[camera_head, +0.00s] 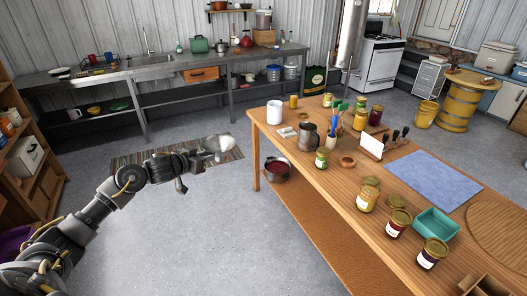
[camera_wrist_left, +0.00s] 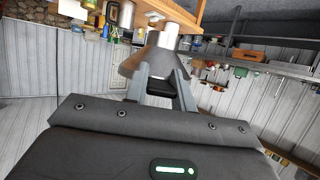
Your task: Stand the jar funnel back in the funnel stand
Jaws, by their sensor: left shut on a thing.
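My left gripper (camera_head: 203,155) is shut on a pale metal funnel (camera_head: 219,144), held in the air over the floor left of the wooden table. In the left wrist view the grey cone of the funnel (camera_wrist_left: 157,55) sits between the two fingers of my left gripper (camera_wrist_left: 161,84). A small round wooden piece (camera_head: 347,161) lies on the table near the dark mug; I cannot tell whether it is the funnel stand. My right gripper is not in view.
The wooden table (camera_head: 272,131) carries several jars, a dark mug (camera_head: 309,136), a white card-like holder (camera_head: 371,143), a blue mat (camera_head: 433,179) and a teal tray (camera_head: 436,223). A pot (camera_head: 277,168) stands on its lower shelf. Floor between table and back counter is mostly clear.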

